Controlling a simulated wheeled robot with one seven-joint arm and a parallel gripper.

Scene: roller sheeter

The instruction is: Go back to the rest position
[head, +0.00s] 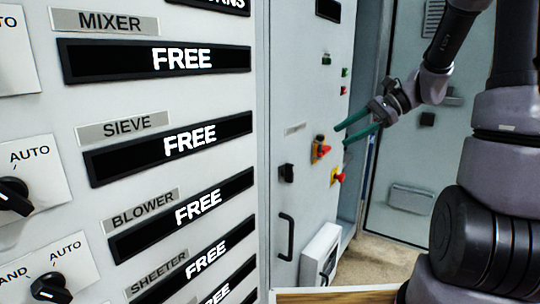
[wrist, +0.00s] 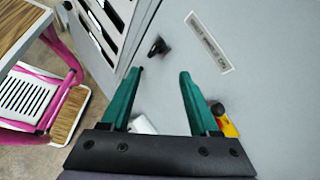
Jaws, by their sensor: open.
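My gripper (head: 341,133) has two green fingers and is open and empty. In the head view it is at the right of centre, in front of the grey cabinet door (head: 300,90), and apart from the red-and-yellow switches. In the wrist view the open fingers (wrist: 156,72) point at the grey cabinet surface. A black knob (wrist: 158,46) shows beyond and between the fingertips. A red-and-yellow switch (wrist: 224,122) is beside the right finger, partly hidden by it.
A panel with displays reading FREE (head: 182,59) and rotary knobs (head: 52,288) fills the left. A red-and-yellow switch (head: 319,150) and a black handle (head: 286,236) are on the cabinet.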

